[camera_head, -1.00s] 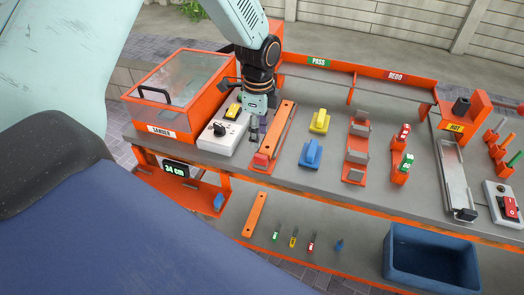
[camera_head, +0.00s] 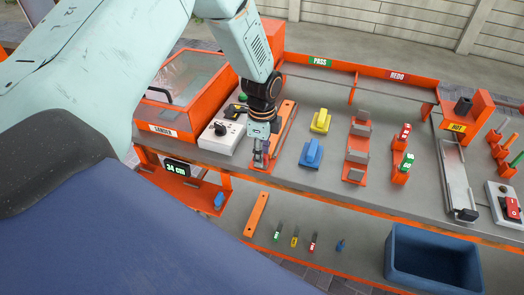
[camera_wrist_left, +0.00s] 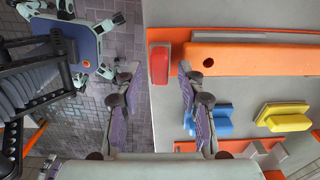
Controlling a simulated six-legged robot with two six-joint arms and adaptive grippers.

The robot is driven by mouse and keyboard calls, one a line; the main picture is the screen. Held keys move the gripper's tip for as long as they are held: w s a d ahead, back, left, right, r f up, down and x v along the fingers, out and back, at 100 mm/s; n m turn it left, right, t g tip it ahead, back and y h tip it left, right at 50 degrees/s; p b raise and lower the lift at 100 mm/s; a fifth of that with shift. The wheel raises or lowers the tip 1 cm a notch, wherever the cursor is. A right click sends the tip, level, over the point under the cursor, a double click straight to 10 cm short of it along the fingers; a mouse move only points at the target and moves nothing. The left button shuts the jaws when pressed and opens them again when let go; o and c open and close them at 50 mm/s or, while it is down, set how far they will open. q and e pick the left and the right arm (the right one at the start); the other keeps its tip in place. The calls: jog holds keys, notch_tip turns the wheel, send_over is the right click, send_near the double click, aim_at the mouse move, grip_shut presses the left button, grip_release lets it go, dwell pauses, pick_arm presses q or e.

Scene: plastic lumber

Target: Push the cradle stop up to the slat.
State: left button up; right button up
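The orange slat (camera_head: 284,122) lies lengthwise in its cradle on the bench; its end with a dark hole shows in the left wrist view (camera_wrist_left: 250,57). The red cradle stop (camera_wrist_left: 159,64) stands off that end, with a narrow gap between them. In the head view my gripper mostly hides the stop. My left gripper (camera_head: 261,158) is over the near end of the cradle. In the left wrist view its fingers (camera_wrist_left: 157,92) are wide apart and empty, with the stop showing between and just above the tips. My right gripper is not in view.
Left of the cradle are a white switch box (camera_head: 221,135) and the orange sander (camera_head: 180,88). Right of it are a blue block (camera_head: 311,153), a yellow block (camera_head: 320,121) and an orange rack (camera_head: 357,152). A blue bin (camera_head: 432,262) is below, at the front.

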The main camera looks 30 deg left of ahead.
pick_arm(q)
jog(key=shift+a+f, duration=0.1)
jog(key=shift+a, duration=0.05)
jog(key=c, duration=0.3)
jog(key=shift+s, duration=0.1)
grip_shut()
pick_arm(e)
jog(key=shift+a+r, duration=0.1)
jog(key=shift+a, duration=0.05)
